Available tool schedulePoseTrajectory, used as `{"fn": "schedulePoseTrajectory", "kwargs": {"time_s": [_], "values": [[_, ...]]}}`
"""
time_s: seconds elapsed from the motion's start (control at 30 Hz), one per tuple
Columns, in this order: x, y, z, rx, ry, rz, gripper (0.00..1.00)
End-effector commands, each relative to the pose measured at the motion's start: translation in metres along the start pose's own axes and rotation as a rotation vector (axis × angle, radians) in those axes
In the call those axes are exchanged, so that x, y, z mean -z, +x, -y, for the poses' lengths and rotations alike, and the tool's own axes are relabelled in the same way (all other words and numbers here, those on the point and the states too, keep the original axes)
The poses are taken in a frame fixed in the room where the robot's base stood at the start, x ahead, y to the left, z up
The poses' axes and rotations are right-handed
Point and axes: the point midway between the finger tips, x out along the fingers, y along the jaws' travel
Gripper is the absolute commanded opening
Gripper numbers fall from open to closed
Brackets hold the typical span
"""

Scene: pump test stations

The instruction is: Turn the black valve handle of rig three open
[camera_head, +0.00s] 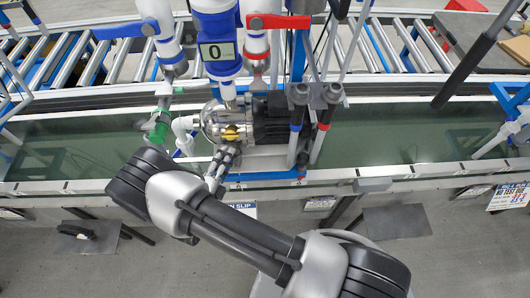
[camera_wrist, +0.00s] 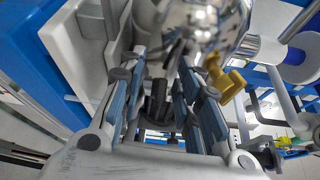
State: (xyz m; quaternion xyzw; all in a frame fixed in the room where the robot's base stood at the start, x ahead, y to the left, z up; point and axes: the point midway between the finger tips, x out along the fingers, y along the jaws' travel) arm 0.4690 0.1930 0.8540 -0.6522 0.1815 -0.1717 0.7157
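My gripper (camera_head: 222,160) is at the front of a pump rig in the head view, just below the shiny metal pump housing (camera_head: 212,122). In the wrist view my gripper (camera_wrist: 163,70) has its two blue-padded fingers apart. A small black handle (camera_wrist: 157,98) shows between the fingers, with gaps visible on both sides. I cannot tell whether either finger touches it. The black handle cannot be made out in the head view, where my gripper covers that area. No rig number is readable.
A yellow handle (camera_wrist: 231,84) is close to the right finger. The chrome housing (camera_wrist: 205,22) is just beyond the fingertips. The rig also has a blue lever (camera_head: 120,30), a red lever (camera_head: 278,21), a green valve (camera_head: 158,130) and a display reading 0 (camera_head: 217,51).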

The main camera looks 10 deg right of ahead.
Motion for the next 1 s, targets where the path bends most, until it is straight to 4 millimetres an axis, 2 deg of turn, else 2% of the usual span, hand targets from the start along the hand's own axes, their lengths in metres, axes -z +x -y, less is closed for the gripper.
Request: {"fn": "schedulePoseTrajectory", "kwargs": {"time_s": [0.03, 0.1, 0.83, 1.0], "values": [[0.000, -0.014, 0.000, -0.001, -0.006, 0.014, 0.31], [0.000, -0.029, 0.001, -0.001, -0.006, 0.017, 0.31], [0.003, -0.175, 0.001, 0.001, -0.003, 0.018, 0.31], [0.005, -0.155, 0.033, -0.034, 0.140, -0.123, 0.31]]}}
